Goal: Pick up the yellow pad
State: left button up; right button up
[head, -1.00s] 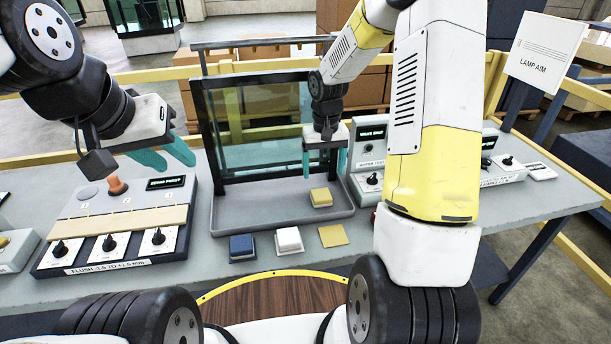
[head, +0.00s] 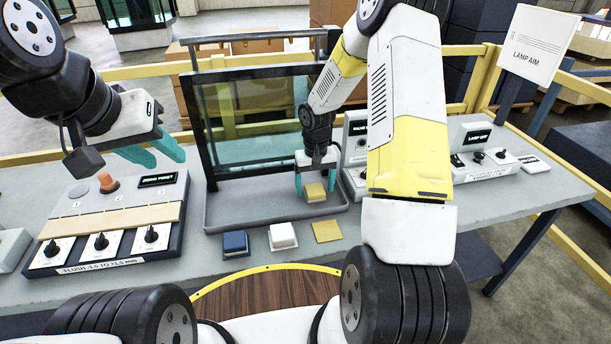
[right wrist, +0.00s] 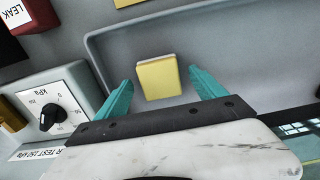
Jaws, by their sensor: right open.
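The yellow pad (head: 315,192) lies in the grey tray (head: 235,217) in front of the glass pane. It also shows in the right wrist view (right wrist: 158,78), in front of and between the fingertips. My right gripper (head: 316,185) is open, with its teal fingers pointing down on either side of the pad in the head view. Whether the fingers touch the pad cannot be told. In the right wrist view my right gripper (right wrist: 163,88) holds nothing. My left gripper (head: 160,157) is at the left above the control panel, its teal fingers apart and empty.
A blue pad (head: 235,242), a white pad (head: 282,236) and a flat yellow square (head: 327,231) lie along the table's front. The framed glass pane (head: 258,125) stands behind the tray. Control boxes (head: 482,163) stand to the right, a knob panel (head: 115,225) to the left.

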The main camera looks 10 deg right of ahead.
jog(key=c, duration=1.5)
